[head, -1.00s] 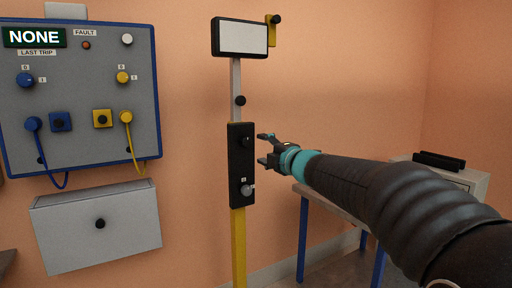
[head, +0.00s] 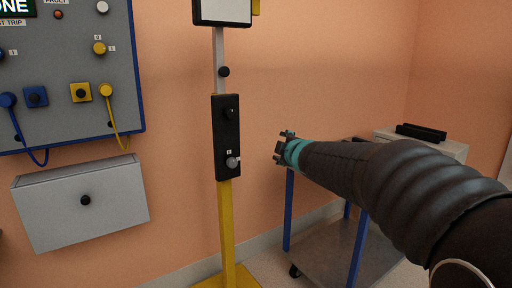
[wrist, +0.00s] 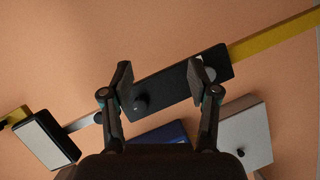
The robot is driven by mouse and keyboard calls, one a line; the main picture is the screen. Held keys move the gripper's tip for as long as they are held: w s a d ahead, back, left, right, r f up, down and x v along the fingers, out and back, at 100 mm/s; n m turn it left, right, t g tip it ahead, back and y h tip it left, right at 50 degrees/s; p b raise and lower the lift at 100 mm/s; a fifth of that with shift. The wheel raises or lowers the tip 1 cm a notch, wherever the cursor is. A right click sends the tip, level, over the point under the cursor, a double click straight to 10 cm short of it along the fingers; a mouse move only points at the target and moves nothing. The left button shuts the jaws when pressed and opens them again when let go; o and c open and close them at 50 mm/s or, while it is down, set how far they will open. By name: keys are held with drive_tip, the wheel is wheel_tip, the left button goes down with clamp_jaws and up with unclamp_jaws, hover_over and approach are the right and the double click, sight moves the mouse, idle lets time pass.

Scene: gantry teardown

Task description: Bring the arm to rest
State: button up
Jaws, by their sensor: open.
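My arm reaches in from the lower right of the head view, with my gripper (head: 281,148) at its end, in the air to the right of the yellow post (head: 226,225). The post carries a black control box (head: 227,137) with a dark knob (head: 228,113) and a grey knob (head: 232,162). In the wrist view my gripper (wrist: 160,82) has its two fingers spread with nothing between them. The black box (wrist: 175,80) shows beyond the fingers, which partly cover it. A gap shows between gripper and box in the head view.
A grey panel (head: 75,90) with blue and yellow plugs hangs on the left wall above a grey box (head: 80,202). A cart (head: 325,252) with blue legs stands behind my arm at right. The wall and floor between post and cart are clear.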

drive_tip(key=s+d+f+m+g+h+p, duration=0.1)
drive_tip(key=s+d+f+m+g+h, duration=0.2)
drive_tip(key=s+d+f+m, duration=0.35)
drive_tip(key=s+d+f+m+g+h, duration=0.3)
drive_tip(key=s+f+m, duration=0.1)
drive_tip(key=s, duration=0.5)
drive_tip(key=s+f+m+g+y+p, duration=0.1)
drive_tip(key=s+m, duration=0.2)
drive_tip(key=s, duration=0.9)
drive_tip(key=s+a+f+m+g+y+p, duration=0.1)
drive_tip(key=s+f+m+g+p, duration=0.1)
drive_tip(key=s, duration=1.1)
drive_tip(key=shift+s+f+m+g, duration=0.2)
drive_tip(key=shift+f+m+g, duration=0.1)
drive_tip(key=shift+m, duration=0.25)
